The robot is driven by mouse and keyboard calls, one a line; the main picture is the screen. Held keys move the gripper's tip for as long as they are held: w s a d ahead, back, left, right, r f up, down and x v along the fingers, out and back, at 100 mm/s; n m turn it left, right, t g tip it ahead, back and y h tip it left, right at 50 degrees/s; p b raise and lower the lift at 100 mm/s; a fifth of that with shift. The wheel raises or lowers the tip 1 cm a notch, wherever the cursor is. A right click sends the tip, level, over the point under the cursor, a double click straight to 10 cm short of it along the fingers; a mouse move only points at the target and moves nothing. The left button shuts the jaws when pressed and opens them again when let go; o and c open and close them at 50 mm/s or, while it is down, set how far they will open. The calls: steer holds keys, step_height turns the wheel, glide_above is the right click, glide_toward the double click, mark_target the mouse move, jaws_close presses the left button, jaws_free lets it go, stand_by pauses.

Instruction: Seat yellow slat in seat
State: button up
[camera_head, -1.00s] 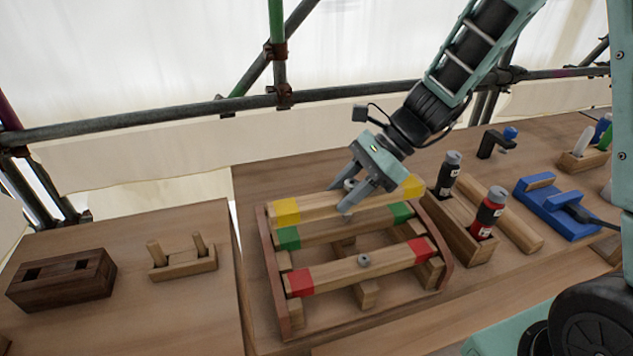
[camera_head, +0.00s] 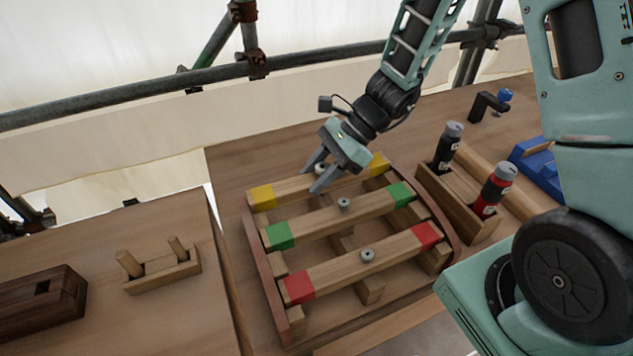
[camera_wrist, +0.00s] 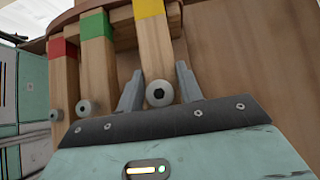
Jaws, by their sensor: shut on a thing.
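The yellow slat (camera_head: 290,189), a pale wooden bar with yellow ends, lies across the far end of a curved-sided wooden frame (camera_head: 262,270). It runs roughly parallel to the green-ended slat (camera_head: 318,220) and the red-ended slat (camera_head: 335,268). My gripper (camera_head: 313,182) is shut on the yellow slat near its middle knob, with a finger on each side. In the wrist view the fingers straddle the yellow slat (camera_wrist: 153,45) beside its round knob (camera_wrist: 159,93). I cannot tell whether its ends are fully down in the seat, as their undersides are hidden.
A wooden holder (camera_head: 455,205) with a black bottle (camera_head: 447,148) and a red bottle (camera_head: 493,190) stands close to the frame's right. A blue fixture (camera_head: 540,160) is further right. A two-peg block (camera_head: 160,270) and dark block (camera_head: 45,303) are at left. A scaffold pipe (camera_head: 180,92) runs behind.

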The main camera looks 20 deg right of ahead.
steer(key=shift+f, duration=1.25)
steer(key=shift+f, duration=0.1)
steer(key=o, duration=1.1)
